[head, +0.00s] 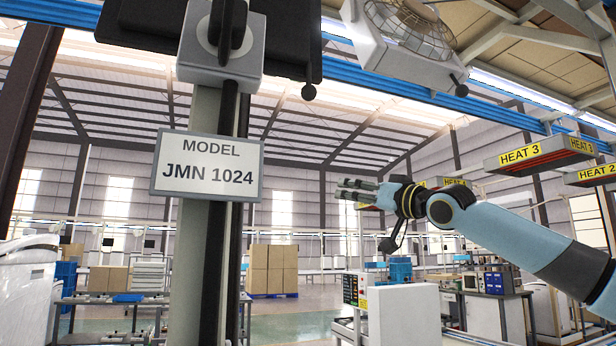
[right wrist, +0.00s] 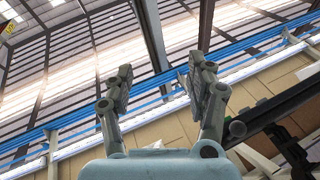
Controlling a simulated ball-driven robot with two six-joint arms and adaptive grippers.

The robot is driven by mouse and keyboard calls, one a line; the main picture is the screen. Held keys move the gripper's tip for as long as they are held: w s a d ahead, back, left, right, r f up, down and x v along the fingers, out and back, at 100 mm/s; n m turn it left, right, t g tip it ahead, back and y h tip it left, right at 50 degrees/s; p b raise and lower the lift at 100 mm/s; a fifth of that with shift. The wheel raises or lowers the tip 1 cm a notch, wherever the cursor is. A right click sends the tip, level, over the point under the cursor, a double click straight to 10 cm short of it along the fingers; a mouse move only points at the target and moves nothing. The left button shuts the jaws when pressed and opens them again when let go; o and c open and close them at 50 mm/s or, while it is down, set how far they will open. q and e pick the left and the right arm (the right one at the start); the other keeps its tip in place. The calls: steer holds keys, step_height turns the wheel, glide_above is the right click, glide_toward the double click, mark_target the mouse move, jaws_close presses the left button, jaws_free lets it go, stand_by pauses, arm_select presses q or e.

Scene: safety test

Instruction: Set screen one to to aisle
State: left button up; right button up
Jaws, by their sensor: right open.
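A dark flat panel (head: 286,42) hangs at the top of the head view, cut off by the upper edge. It is fixed to a grey bracket on a tall post; I cannot tell whether it is screen one, and no display content shows. My right gripper (head: 346,189) is raised in mid-air, right of the post and below the panel, pointing left. In the right wrist view my right gripper (right wrist: 160,68) has its fingers apart with nothing between them. My left gripper is not in view.
The post carries a sign (head: 208,165) reading MODEL JMN 1024. A caged fan unit (head: 410,32) hangs at the upper right. HEAT 3 heaters (head: 540,152) hang at the right. Cardboard boxes (head: 268,268) and benches stand below. Air around the right gripper looks clear.

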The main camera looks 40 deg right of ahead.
mark_target(308, 84)
steer(key=s+a+r+n+y+p, duration=0.1)
steer(key=s+a+r+n+y, duration=0.15)
steer(key=s+a+r, duration=0.45)
steer(key=s+a+r+n+y+p, duration=0.2)
steer(key=s+a+r+y, duration=0.1)
steer(key=r, duration=0.8)
steer(key=p+x, duration=0.9)
steer(key=shift+w+a+r+p, duration=0.1)
steer(key=shift+a+r+p, duration=0.05)
steer(key=shift+r+p, duration=0.25)
steer(key=shift+w+a, duration=0.2)
steer(key=shift+w, duration=0.25)
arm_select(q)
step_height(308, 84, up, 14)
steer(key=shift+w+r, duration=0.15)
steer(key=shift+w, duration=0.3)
arm_select(e)
jaws_close()
